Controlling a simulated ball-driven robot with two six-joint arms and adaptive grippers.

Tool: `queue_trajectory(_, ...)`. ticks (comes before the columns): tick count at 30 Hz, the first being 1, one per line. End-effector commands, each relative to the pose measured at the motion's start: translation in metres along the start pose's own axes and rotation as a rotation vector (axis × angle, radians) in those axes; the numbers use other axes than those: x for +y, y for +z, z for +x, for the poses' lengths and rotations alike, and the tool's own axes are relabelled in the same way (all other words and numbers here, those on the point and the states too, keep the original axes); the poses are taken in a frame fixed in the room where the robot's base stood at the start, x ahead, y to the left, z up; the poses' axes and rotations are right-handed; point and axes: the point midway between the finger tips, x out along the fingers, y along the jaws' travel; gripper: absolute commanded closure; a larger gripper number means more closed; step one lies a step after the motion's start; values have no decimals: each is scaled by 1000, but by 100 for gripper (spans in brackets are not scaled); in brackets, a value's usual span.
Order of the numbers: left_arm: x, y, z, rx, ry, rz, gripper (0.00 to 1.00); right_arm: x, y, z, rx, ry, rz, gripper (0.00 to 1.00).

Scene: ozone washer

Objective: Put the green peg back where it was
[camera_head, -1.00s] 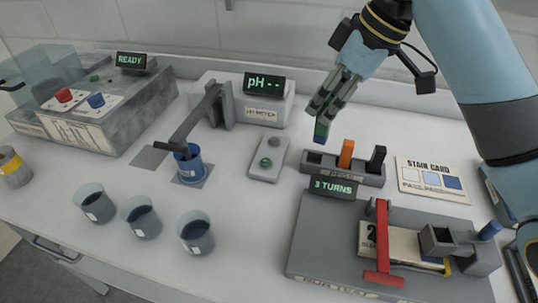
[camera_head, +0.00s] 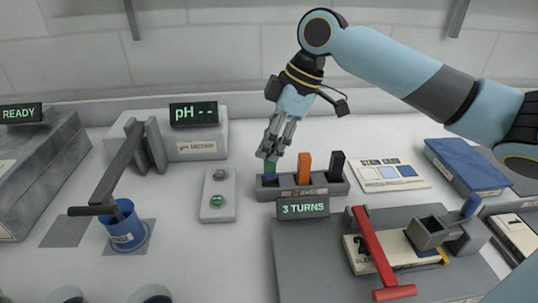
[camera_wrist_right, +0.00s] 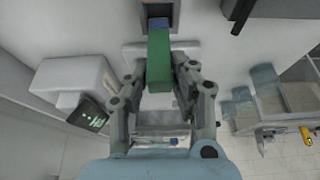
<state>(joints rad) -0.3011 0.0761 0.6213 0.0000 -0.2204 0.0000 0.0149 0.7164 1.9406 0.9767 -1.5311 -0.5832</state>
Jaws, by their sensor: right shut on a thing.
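My right gripper (camera_head: 268,152) points down over the left end of a dark grey rack (camera_head: 325,188). It is shut on the green peg (camera_head: 271,169), which also shows in the right wrist view (camera_wrist_right: 159,60) as a green block with a blue end. The peg's lower end is at the rack's leftmost slot; I cannot tell how deep it sits. An orange peg (camera_head: 304,168) and a black peg (camera_head: 337,166) stand upright in the other slots. My left gripper is not in view.
A "3 TURNS" display (camera_head: 303,208) stands in front of the rack, by the grey rub tester (camera_head: 310,262) with its red arm (camera_head: 374,250). A button box (camera_head: 218,193) is to the left. A stain card (camera_head: 388,173) and blue box (camera_head: 468,164) are to the right.

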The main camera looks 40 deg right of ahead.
Motion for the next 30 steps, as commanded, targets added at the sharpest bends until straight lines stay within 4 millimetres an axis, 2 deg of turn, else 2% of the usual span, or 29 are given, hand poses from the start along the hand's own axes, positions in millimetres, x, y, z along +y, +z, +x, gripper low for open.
queue_trajectory(9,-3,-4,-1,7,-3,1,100,-1,15,35,-1,-2,2,100)
queue_trajectory(19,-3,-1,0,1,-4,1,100,-1,16,38,-1,-1,0,100)
queue_trajectory(20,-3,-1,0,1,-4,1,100,0,16,38,-1,-1,0,73)
queue_trajectory(24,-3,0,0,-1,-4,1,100,0,16,38,-1,-1,0,55)
queue_trajectory(30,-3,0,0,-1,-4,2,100,0,16,37,-1,0,0,54)
